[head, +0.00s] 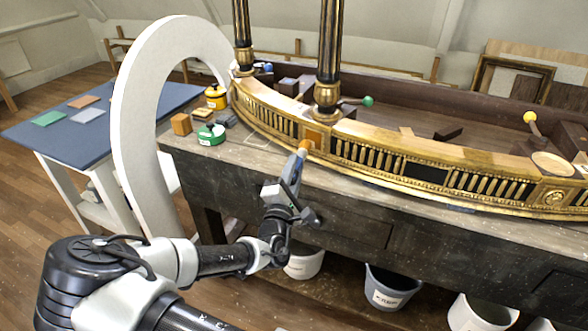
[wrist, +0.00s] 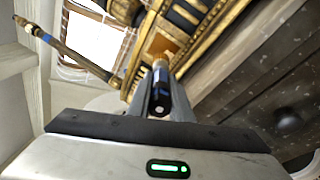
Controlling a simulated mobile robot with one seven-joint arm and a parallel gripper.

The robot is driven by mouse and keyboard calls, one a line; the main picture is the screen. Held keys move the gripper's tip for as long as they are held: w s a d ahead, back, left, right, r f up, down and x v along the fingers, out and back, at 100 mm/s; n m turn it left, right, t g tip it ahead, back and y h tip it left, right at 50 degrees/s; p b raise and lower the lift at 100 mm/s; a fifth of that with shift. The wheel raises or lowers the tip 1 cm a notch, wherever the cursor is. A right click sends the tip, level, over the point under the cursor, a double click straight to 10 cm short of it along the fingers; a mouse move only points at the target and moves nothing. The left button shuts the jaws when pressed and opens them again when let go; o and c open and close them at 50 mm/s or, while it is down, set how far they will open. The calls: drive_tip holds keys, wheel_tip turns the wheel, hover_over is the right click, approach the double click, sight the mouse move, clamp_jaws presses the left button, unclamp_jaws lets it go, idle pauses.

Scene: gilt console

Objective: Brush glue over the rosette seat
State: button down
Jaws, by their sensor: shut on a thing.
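The rosette seat (head: 314,136) is a plain amber-brown square in the gilt console front, below a black and gold column. It also shows in the wrist view (wrist: 168,42), partly hidden by the brush. My gripper (head: 290,181) is shut on a glue brush (head: 304,146) in front of the console. The brush has a dark blue handle and a tan end pointing at the seat. In the wrist view the brush (wrist: 160,88) stands between my fingers (wrist: 161,103). Its tip overlaps the seat's lower edge. I cannot tell whether it touches.
A green tin (head: 210,134), a yellow tin (head: 216,97) and a wooden block (head: 181,124) stand on the bench's left end. A large white arch (head: 125,110) rises left of my arm. White buckets (head: 304,263) stand below the bench. The space before the bench is open.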

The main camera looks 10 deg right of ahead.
drive_tip(key=shift+w+d, duration=0.45)
drive_tip(key=shift+d, duration=0.05)
idle(0.4)
drive_tip(key=shift+s, duration=0.1)
drive_tip(key=shift+s+d, duration=0.6)
drive_tip(key=shift+s, duration=0.05)
